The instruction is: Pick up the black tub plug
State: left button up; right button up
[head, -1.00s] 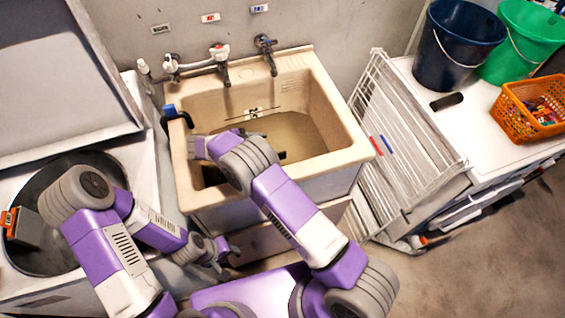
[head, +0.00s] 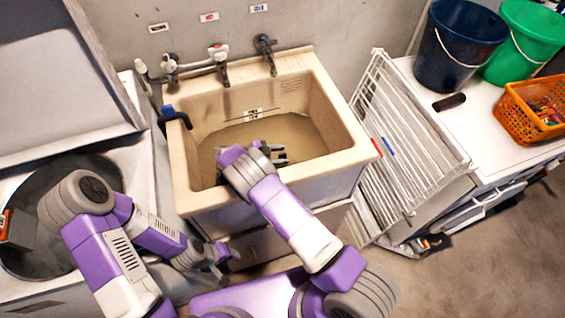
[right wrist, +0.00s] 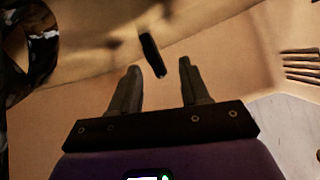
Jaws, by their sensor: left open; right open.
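The black tub plug is not clearly seen in the head view. In the right wrist view a short, slim black piece (right wrist: 152,55), which may be the plug seen edge-on, lies tilted just beyond and between the fingertips. I cannot tell if it touches them. My right gripper (head: 279,154) is inside the beige sink (head: 362,150), its dark fingers open and pointing right; they also show in the right wrist view (right wrist: 160,68). My left gripper (head: 222,262) is open and empty, low in front of the sink's left part.
Taps (head: 220,65) stand along the sink's back edge. A blue-handled black pipe (head: 175,117) is at its left rim. A white drying rack (head: 400,140) leans to the right. A dark mass (right wrist: 28,50) fills the right wrist view's left edge. The sink's middle is clear.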

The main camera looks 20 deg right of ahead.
grip_shut()
dwell(0.5)
